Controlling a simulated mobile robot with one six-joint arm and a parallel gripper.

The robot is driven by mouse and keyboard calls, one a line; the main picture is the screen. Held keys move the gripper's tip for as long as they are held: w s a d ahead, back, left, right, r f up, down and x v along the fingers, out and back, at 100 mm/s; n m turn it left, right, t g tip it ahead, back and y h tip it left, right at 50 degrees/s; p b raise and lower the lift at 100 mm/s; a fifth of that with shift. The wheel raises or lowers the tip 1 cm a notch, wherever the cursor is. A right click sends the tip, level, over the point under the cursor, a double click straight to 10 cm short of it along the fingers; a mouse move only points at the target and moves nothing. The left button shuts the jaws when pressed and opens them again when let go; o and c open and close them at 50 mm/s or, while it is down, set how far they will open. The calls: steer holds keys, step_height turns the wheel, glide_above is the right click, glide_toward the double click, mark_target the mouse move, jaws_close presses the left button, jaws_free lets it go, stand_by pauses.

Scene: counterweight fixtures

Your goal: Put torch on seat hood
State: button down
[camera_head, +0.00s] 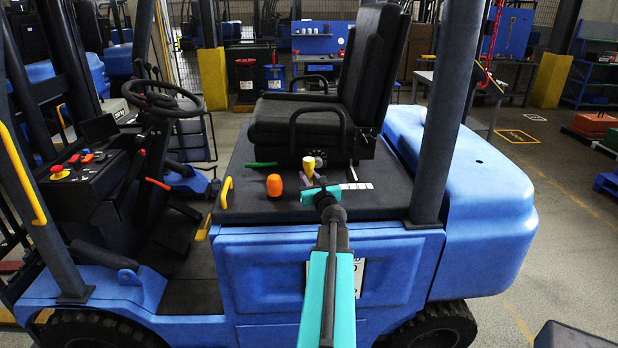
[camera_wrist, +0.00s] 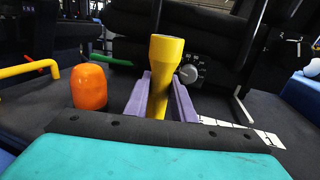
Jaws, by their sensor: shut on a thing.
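The torch is a yellow body with a wider flared head, upright in the wrist view (camera_wrist: 160,75). My gripper (camera_wrist: 160,98) has purple fingers, one on each side of the torch's narrow lower part, and is shut on it. In the head view the torch (camera_head: 308,165) and my gripper (camera_head: 311,179) are small, just in front of the seat. The torch's lower end is hidden behind my wrist. The seat hood is the dark flat cover (camera_head: 250,205) under the black seat (camera_head: 310,120); the torch is over it. I cannot tell whether the torch touches it.
An orange rounded object (camera_head: 274,185) stands on the hood to the left of the torch. A white segmented strip (camera_head: 356,186) lies to the right. A yellow handle (camera_head: 226,192) is at the hood's left edge. A dark pillar (camera_head: 450,110) rises at the right.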

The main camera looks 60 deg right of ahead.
steer(key=shift+f, duration=0.2)
steer(key=c, duration=1.5)
jaws_free()
steer(key=shift+r, duration=0.2)
